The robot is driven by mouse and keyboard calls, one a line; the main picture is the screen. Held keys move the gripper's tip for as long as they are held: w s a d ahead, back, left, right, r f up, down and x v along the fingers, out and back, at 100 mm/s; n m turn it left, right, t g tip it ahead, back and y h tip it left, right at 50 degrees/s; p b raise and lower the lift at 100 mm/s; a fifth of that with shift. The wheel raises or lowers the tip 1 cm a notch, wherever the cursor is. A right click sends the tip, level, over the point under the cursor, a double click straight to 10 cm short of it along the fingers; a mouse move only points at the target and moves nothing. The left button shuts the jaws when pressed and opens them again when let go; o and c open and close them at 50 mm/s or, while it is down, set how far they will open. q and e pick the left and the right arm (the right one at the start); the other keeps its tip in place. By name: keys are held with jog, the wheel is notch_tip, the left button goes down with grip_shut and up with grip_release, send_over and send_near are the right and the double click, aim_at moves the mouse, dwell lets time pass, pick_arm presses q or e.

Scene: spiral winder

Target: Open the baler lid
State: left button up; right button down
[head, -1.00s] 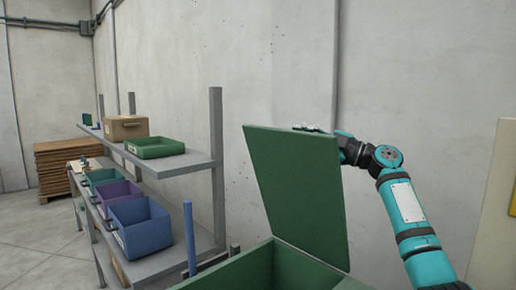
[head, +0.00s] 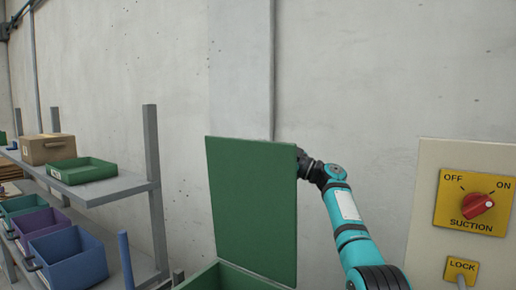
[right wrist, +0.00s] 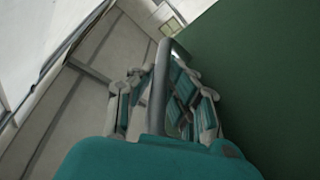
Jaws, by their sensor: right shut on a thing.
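The green baler lid (head: 252,205) stands raised, close to upright, above the green baler body (head: 232,277). It also fills the right side of the right wrist view (right wrist: 260,75). My right arm reaches behind the lid's right edge, and the lid hides the gripper in the head view. In the right wrist view my right gripper (right wrist: 168,92) is shut on a grey bar handle (right wrist: 158,92) beside the lid's green face. My left gripper is not in view.
A pale panel at the right carries a red suction knob (head: 478,204) and a LOCK switch (head: 460,270). A grey shelf (head: 112,190) at the left holds a cardboard box (head: 47,149), a green tray (head: 82,170) and coloured bins. A concrete wall is behind the lid.

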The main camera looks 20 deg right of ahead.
jog(key=c, duration=1.6)
grip_release()
jog(key=shift+w+f, duration=0.1)
jog(key=shift+f, duration=0.3)
jog(key=shift+o, duration=0.2)
jog(key=shift+d, duration=0.15)
jog(key=shift+w, duration=0.1)
jog(key=shift+s+d, duration=0.15)
jog(key=shift+s, duration=0.05)
jog(key=v, duration=0.7)
jog(key=shift+w+d+f, duration=0.1)
jog(key=shift+f, duration=0.1)
